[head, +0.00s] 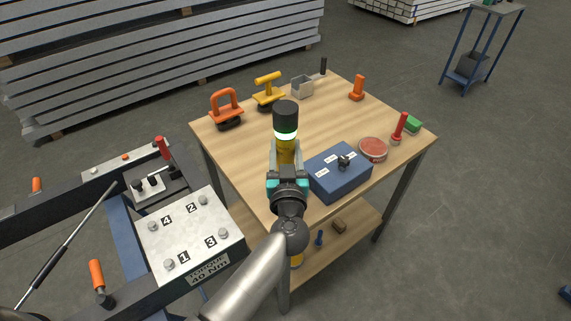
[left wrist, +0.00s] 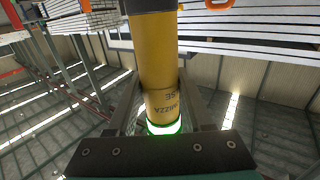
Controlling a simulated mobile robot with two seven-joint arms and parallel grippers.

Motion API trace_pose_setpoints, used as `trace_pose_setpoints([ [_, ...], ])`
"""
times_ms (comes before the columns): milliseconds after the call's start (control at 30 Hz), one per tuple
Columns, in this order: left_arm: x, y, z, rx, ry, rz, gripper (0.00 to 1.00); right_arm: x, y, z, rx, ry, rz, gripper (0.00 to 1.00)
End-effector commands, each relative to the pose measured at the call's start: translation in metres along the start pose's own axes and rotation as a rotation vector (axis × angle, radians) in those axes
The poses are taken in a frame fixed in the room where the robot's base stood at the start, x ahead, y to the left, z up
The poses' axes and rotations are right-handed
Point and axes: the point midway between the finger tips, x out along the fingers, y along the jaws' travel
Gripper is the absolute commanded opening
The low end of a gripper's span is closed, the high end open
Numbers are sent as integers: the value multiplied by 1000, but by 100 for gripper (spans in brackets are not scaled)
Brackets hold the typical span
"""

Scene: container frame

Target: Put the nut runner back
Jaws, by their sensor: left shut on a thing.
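The nut runner (head: 286,120) has a black top, a glowing green-white ring and a yellow body. It is upright in my left gripper (head: 286,155), whose fingers are shut around the yellow body. In the head view they are in front of the wooden table's (head: 330,99) near left part, left of the blue box. In the left wrist view the yellow body of the nut runner (left wrist: 160,70) stands between the fingers, with printed letters and a green glowing ring. Its lower end is hidden behind the gripper in the head view. My right gripper is out of view.
A blue box (head: 338,181) with white labels and a dark knob stands on the table. A numbered plate (head: 190,232) lies left. The table's middle is clear.

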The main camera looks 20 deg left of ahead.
Motion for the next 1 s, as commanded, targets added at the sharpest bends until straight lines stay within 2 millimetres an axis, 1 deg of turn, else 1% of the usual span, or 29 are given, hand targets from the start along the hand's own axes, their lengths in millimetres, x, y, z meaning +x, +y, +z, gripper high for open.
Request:
trace_pose_setpoints([
  [67, 1, 0, 5, 0, 8, 0, 0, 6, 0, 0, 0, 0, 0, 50],
  [200, 1, 1, 24, 0, 6, 1, 0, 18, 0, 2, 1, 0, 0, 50],
  [333, 1, 0, 36, 0, 8, 0, 0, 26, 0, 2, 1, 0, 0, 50],
  [633, 1, 0, 36, -1, 8, 0, 0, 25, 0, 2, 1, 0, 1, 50],
  [767, 1, 0, 39, -1, 7, 0, 0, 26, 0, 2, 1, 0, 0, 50],
  [800, 0, 0, 42, -1, -1, 0, 54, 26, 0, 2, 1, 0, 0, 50],
  [1000, 0, 0, 42, -1, -1, 0, 77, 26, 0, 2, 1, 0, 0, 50],
])
